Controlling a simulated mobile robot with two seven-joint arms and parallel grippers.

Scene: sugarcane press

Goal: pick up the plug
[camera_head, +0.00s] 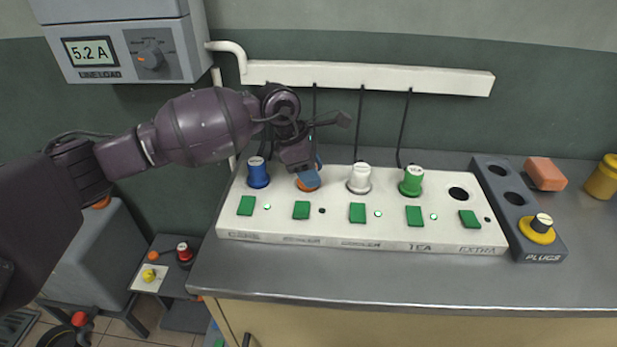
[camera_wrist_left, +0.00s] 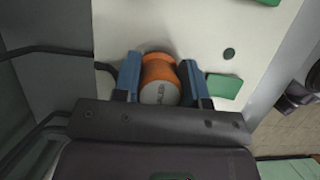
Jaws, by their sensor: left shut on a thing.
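My left gripper (camera_head: 308,178) reaches down over the second place of the white socket strip (camera_head: 262,229). Its blue fingers are shut on an orange plug, one on each side, as the left wrist view shows (gripper (camera_wrist_left: 160,82), orange plug (camera_wrist_left: 159,76)). In the head view the gripper hides most of this plug. I cannot tell whether it is fully seated or slightly raised. A blue plug (camera_head: 257,172), a white plug (camera_head: 359,178) and a green plug (camera_head: 411,181) stand upright in the strip. The EXTRA hole (camera_head: 458,193) is empty. My right gripper is out of view.
A dark PLUGS rack (camera_head: 515,213) at the right holds a yellow plug (camera_head: 540,227) and has two empty holes. Black cables hang from a white wall duct (camera_head: 365,76) behind the strip.

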